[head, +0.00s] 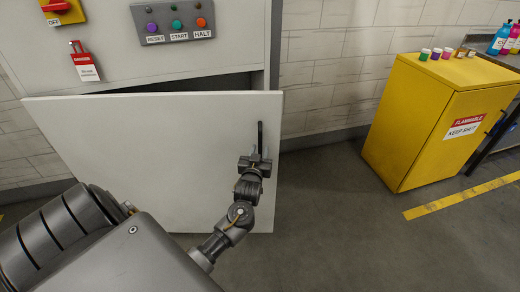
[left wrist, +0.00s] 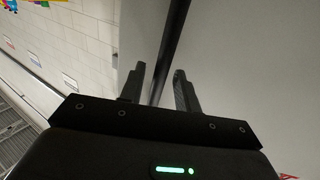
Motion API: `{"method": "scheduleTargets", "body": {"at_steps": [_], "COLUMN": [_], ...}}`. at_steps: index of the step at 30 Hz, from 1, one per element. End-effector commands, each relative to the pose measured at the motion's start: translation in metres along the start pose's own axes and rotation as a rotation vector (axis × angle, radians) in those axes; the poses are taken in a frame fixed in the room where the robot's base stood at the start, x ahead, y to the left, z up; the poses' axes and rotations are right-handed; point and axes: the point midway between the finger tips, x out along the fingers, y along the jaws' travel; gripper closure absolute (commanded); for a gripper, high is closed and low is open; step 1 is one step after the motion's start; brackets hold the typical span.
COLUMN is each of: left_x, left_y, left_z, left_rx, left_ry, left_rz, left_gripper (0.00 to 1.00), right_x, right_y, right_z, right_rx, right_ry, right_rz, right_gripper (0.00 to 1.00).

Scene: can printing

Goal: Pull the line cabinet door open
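The white line cabinet door (head: 150,140) stands partly open in the head view, its right side swung out from the grey cabinet (head: 100,30). A dark gap shows above its top edge. A dark vertical bar handle (head: 260,135) is near the door's right edge. My left gripper (head: 257,160) is at the handle's lower part. In the left wrist view the handle (left wrist: 173,35) runs between the two spread fingers of my left gripper (left wrist: 160,82), with a gap visible on its left side. The handle's lower end is hidden. My right gripper is not in view.
A control panel (head: 173,22) with RESET, START and HALT buttons, a red switch (head: 62,9) and a red danger tag (head: 84,65) are above the door. A yellow flammables cabinet (head: 420,120) stands at right. The grey floor (head: 330,220) between is clear.

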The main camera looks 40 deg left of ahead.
Motion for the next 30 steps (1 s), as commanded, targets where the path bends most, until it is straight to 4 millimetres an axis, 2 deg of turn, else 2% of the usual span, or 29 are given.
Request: {"method": "scheduleTargets", "body": {"at_steps": [4,13,14,21,30], "left_x": [0.0112,0.0135,0.0135,0.0133,0.0129], "left_y": [-0.0004,-0.0003,-0.0003,-0.0004,0.0002], "left_z": [-0.0002,0.0001,0.0001,0.0002,0.0002], "left_rx": [0.001,0.0,0.0,0.0,0.0], "left_ry": [0.0,0.0,0.0,0.0,-0.001], "left_rz": [-0.001,0.0,0.0,0.0,0.001], "left_gripper": [0.68,0.68,0.69,1.0,1.0], "right_x": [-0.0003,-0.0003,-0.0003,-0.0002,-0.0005], "right_y": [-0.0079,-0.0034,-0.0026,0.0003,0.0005], "right_z": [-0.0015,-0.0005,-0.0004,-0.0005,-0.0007], "right_rx": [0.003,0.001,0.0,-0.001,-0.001], "right_ry": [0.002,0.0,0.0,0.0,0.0], "right_rz": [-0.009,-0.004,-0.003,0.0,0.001], "right_gripper": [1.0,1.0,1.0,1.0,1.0]}}
